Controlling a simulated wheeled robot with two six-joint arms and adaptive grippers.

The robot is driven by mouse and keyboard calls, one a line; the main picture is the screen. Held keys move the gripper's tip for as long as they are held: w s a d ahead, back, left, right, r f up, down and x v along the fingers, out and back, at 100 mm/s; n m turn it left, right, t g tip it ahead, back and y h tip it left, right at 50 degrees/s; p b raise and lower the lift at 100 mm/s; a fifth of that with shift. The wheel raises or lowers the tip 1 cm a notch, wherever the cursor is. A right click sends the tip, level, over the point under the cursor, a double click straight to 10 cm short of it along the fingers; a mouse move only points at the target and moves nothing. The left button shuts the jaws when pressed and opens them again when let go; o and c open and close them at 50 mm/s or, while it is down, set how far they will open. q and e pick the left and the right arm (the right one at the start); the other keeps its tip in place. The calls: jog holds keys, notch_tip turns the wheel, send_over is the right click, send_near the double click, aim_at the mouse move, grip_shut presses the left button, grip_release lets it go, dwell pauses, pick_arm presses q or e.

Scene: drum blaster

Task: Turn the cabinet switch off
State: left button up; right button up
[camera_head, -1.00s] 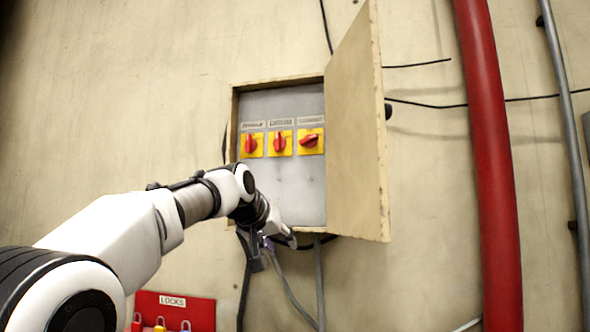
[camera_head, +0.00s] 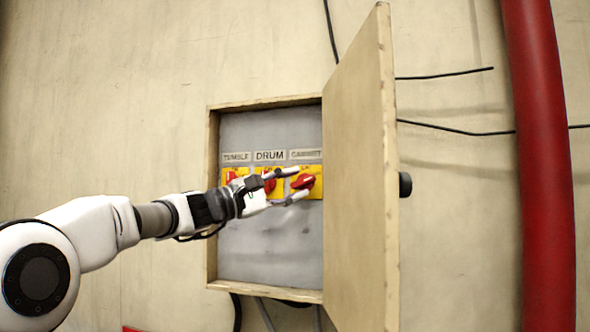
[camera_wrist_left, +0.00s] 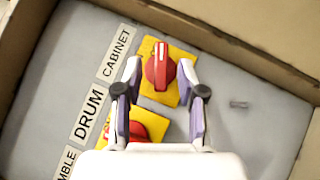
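The cabinet switch (camera_head: 304,181) is a red knob on a yellow plate under the CABINET label, the rightmost of three in the wall box. Its handle lies nearly sideways, tilted a little. In the left wrist view the knob (camera_wrist_left: 159,66) shows a white mark at its top end. My left gripper (camera_head: 300,182) is open, one finger above the knob and one below in the head view. In the left wrist view my left gripper (camera_wrist_left: 160,72) has a fingertip on each side of the knob. I cannot tell whether they touch it. My right gripper is out of view.
The drum switch (camera_head: 269,184) and tumble switch (camera_head: 232,176) sit to the left, partly behind my left arm. The box's open door (camera_head: 360,170) stands close on the right. A red pipe (camera_head: 540,150) runs down the wall farther right.

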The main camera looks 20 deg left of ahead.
pick_arm(q)
jog(key=shift+w+d+f, duration=0.15)
jog(key=shift+w+d, duration=0.05)
jog(key=shift+w, duration=0.55)
jog(key=shift+s, duration=0.45)
jog(key=shift+c, duration=1.4)
jog(key=shift+s+r, duration=0.15)
jog(key=shift+r, duration=0.05)
grip_shut()
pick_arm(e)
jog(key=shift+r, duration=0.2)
pick_arm(q)
jog(key=shift+r, duration=0.15)
jog(key=shift+a+r+m+g+p, duration=0.1)
jog(key=shift+r+m+g+p, duration=0.2)
jog(key=shift+m+g, duration=0.35)
jog(key=shift+m+g+y, duration=0.65)
jog(key=shift+m+y, duration=0.15)
jog(key=shift+m, duration=0.45)
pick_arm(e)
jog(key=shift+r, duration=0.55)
